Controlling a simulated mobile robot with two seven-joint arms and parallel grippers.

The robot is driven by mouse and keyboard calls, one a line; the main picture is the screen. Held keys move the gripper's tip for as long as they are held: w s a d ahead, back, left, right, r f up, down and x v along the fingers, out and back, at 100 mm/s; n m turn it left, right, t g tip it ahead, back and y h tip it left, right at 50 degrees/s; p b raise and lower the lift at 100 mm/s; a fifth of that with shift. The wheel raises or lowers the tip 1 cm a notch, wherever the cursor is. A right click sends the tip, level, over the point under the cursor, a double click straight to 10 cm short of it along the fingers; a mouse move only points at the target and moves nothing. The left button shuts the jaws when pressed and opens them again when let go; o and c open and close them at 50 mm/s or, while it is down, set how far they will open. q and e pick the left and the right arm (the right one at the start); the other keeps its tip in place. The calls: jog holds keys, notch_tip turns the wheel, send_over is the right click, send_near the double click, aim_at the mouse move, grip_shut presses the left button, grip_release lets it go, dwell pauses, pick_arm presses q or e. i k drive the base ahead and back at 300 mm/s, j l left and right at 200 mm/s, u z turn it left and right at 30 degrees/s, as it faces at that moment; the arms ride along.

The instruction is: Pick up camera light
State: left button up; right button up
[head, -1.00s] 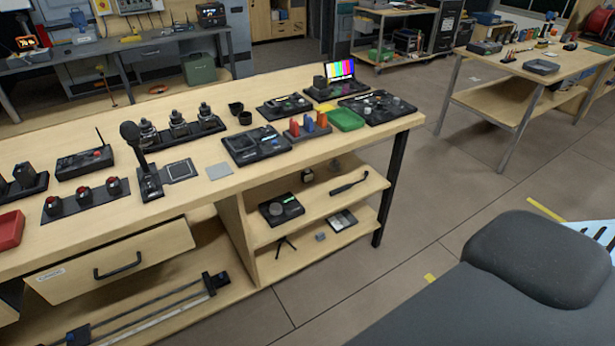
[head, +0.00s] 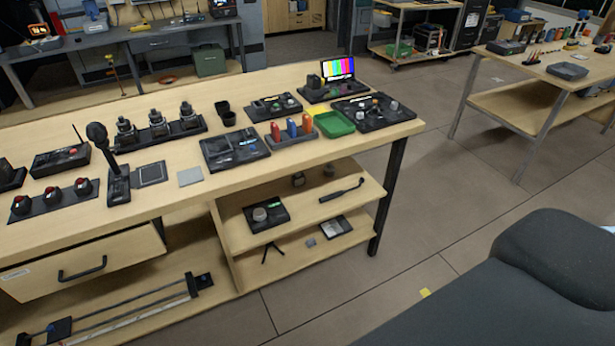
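I cannot tell for sure which small item is the camera light. A small dark boxy item (head: 298,180) stands on the upper shelf under the wooden workbench (head: 300,90), near the shelf's back. A small grey block (head: 311,243) lies on the lower shelf beside a flat dark device (head: 335,227). A dark unit with a round grey knob (head: 265,214) is at the left of the upper shelf. Neither of my grippers is in view.
A dark bench leg (head: 390,190) stands at the shelves' right end. Open floor (head: 440,190) lies right of it.

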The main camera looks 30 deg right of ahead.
aim_at(297, 179)
jog(key=l+u, duration=0.15)
jog(key=l, duration=4.45)
